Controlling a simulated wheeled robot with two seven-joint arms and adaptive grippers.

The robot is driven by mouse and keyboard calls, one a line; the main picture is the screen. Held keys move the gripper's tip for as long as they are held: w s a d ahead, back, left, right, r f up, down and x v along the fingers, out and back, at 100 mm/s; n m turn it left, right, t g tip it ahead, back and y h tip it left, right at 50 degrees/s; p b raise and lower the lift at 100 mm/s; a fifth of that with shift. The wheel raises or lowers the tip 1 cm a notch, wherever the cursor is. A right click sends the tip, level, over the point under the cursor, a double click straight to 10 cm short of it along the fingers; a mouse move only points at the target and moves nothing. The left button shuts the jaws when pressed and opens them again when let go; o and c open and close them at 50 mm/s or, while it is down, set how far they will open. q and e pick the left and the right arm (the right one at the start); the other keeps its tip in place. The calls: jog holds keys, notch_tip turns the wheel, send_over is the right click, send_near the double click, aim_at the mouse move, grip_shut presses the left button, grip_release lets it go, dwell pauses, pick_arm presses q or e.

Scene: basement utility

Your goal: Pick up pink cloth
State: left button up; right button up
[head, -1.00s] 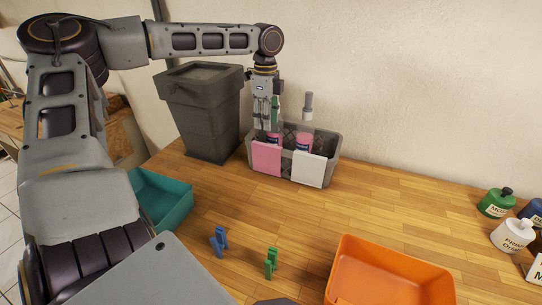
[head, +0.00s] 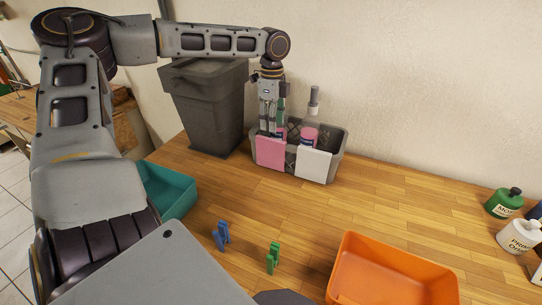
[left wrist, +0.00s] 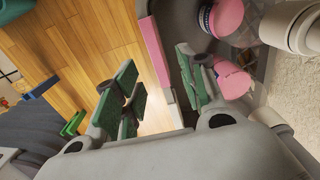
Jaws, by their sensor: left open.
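The pink cloth (head: 271,152) hangs over the front wall of a grey caddy (head: 341,150) at the back of the table. In the left wrist view the pink cloth (left wrist: 154,50) shows as a narrow strip, seen nearly edge-on. My left gripper (head: 272,128) points down just above the cloth's top edge. Its green-padded fingers (left wrist: 158,85) are open, and the strip appears in the gap between them, nearer the right finger. I cannot tell whether either pad touches it. My right gripper is not in view.
A white cloth (head: 313,164) hangs beside the pink one. A dark bin (head: 207,112) is close on the left. A teal tray (head: 168,190), clothespins (head: 272,258) and an orange tray (head: 393,272) lie nearer.

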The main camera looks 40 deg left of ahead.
aim_at(271, 139)
pick_arm(q)
jog(key=shift+f, duration=2.75)
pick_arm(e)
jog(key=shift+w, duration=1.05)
pick_arm(q)
jog(key=shift+f, duration=0.1)
jog(key=shift+s+f, duration=0.15)
jog(key=shift+f, duration=0.4)
notch_tip(271, 139, down, 3)
jog(key=shift+s+r, duration=0.1)
jog(key=shift+s, duration=0.05)
jog(key=shift+f, duration=0.5)
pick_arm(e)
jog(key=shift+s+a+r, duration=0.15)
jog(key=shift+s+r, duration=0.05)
